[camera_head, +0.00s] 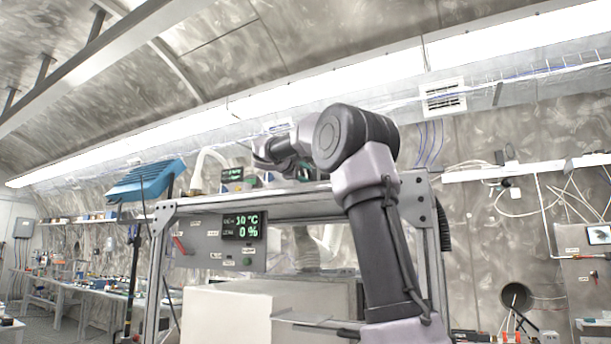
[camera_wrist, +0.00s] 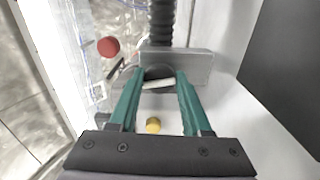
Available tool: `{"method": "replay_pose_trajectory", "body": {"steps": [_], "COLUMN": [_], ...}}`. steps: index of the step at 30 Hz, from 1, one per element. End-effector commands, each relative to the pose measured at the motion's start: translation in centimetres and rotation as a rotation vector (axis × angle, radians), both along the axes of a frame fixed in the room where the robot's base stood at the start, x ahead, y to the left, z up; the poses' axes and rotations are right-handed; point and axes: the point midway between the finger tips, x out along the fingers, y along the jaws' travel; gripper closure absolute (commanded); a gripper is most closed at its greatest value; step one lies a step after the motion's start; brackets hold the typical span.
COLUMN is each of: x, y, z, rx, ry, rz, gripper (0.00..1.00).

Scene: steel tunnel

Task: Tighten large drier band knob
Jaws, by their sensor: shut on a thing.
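In the wrist view my gripper (camera_wrist: 160,82) has its two green fingers closed in on a dark round piece with a pale bar across it, which seems to be the large drier band knob (camera_wrist: 158,84). The fingertips sit on either side of it and hide part of its edges. Behind it is a grey metal block (camera_wrist: 198,66) with a dark ribbed hose (camera_wrist: 162,22) running away from it.
A red round knob (camera_wrist: 108,46) stands to the left of the fingers, and a yellow one (camera_wrist: 152,125) lies between them, nearer the palm. A dark panel (camera_wrist: 290,70) is at the right. In the head view, a control panel (camera_head: 205,250) with a green display hangs under the shelf.

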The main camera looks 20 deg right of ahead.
Motion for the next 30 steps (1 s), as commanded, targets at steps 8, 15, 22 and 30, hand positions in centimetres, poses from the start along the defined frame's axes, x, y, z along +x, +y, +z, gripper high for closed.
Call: {"method": "replay_pose_trajectory", "body": {"steps": [8,15,22,30], "x": [0.0,0.0,-1.0,-4.4], "y": [0.0,0.0,1.4,5.7], "z": [-0.2,-0.1,0.0,0.0], "rx": [0.003,0.001,0.0,0.002], "ry": [0.003,0.002,0.001,0.0], "rz": [-0.001,-0.001,0.003,0.003], "gripper": [0.22,0.22,0.22,0.22]}}
